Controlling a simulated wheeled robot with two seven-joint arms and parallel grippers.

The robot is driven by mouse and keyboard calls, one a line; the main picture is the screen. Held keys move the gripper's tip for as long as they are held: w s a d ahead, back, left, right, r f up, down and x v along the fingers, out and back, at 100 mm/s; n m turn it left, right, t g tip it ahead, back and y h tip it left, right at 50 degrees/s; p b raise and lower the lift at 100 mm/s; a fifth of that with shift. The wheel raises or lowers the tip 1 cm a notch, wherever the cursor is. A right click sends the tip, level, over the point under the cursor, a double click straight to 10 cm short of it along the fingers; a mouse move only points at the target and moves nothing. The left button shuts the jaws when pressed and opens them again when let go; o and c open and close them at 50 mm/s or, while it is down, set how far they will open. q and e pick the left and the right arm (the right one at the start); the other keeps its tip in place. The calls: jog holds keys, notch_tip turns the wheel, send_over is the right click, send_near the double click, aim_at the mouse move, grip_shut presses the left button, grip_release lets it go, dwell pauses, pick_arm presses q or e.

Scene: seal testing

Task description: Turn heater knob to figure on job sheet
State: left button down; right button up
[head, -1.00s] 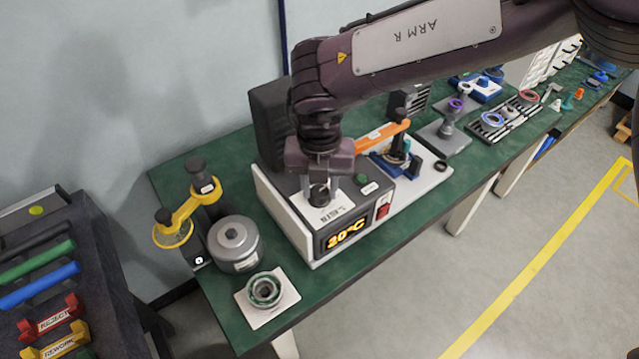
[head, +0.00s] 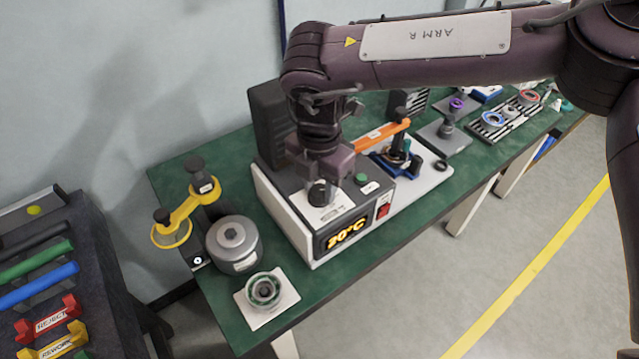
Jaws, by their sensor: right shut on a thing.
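The heater (head: 290,222) is a white and grey box on the green bench. Its front display (head: 346,236) reads what looks like 30°C in orange digits. The dark heater knob (head: 318,192) stands on a white plate on the heater's top. My right gripper (head: 319,182) points down from above and is shut on the knob, hiding part of it. A green button (head: 361,179) and a red switch (head: 383,211) sit to the right of the knob. I cannot make out a job sheet. My left gripper is not in view.
An orange lever (head: 380,134) over a blue fixture stands right of the heater. A yellow-armed stand (head: 187,207), a grey round pot (head: 234,244) and a ring part on a white pad (head: 264,291) are left. A rack with Reject and Rework labels (head: 52,320) is far left.

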aim_at(319, 191)
dwell(0.5)
jog(key=o, duration=1)
jog(key=shift+r, duration=0.1)
notch_tip(319, 191, up, 8)
jog(key=shift+f+b, duration=0.15)
jog(key=shift+b, duration=0.4)
